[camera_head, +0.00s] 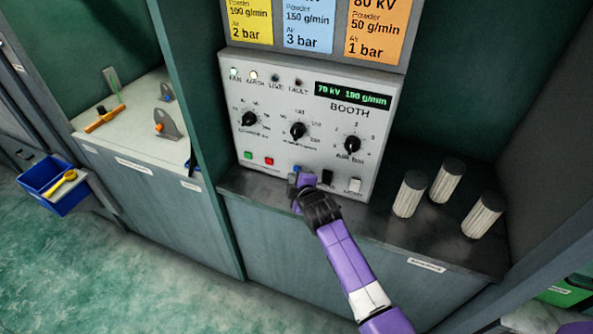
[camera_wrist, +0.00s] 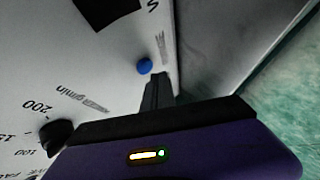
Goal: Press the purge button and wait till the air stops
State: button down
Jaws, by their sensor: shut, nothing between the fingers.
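The grey booth control panel (camera_head: 318,125) stands at the back of a dark ledge. A round blue button (camera_wrist: 144,66) sits low on the panel; its label is too blurred to read, so I cannot confirm it is the purge button. In the head view the blue button (camera_head: 296,168) shows just above my gripper (camera_head: 301,181). My gripper's dark fingers (camera_wrist: 158,84) are shut and empty, with their tips close beside the button. I cannot tell whether they touch it. The display (camera_head: 352,95) reads about 70 kV 190 g/min.
A green button (camera_head: 248,155) and a red button (camera_head: 269,161) lie to the left. A black switch (camera_head: 327,177) and a white switch (camera_head: 355,185) are to the right. Three dials sit above. Three pale ribbed cylinders (camera_head: 447,180) stand on the ledge (camera_head: 395,227) at right.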

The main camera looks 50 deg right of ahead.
jog(key=shift+w+d, duration=0.1)
jog(key=shift+d, duration=0.05)
dwell(0.5)
jog(key=shift+w+d, duration=0.1)
jog(key=shift+d, duration=0.15)
jog(key=shift+w+d, duration=0.1)
jog(key=shift+d, duration=0.3)
dwell(0.7)
jog(key=shift+a, duration=0.15)
jog(key=shift+s+a+p, duration=0.3)
jog(key=shift+a, duration=0.35)
jog(key=shift+a, duration=0.1)
jog(key=shift+s+a, duration=0.3)
jog(key=shift+a, duration=0.45)
jog(key=shift+s+a, duration=0.25)
jog(key=shift+a, duration=0.5)
jog(key=shift+s+a, duration=0.3)
jog(key=shift+a, duration=0.45)
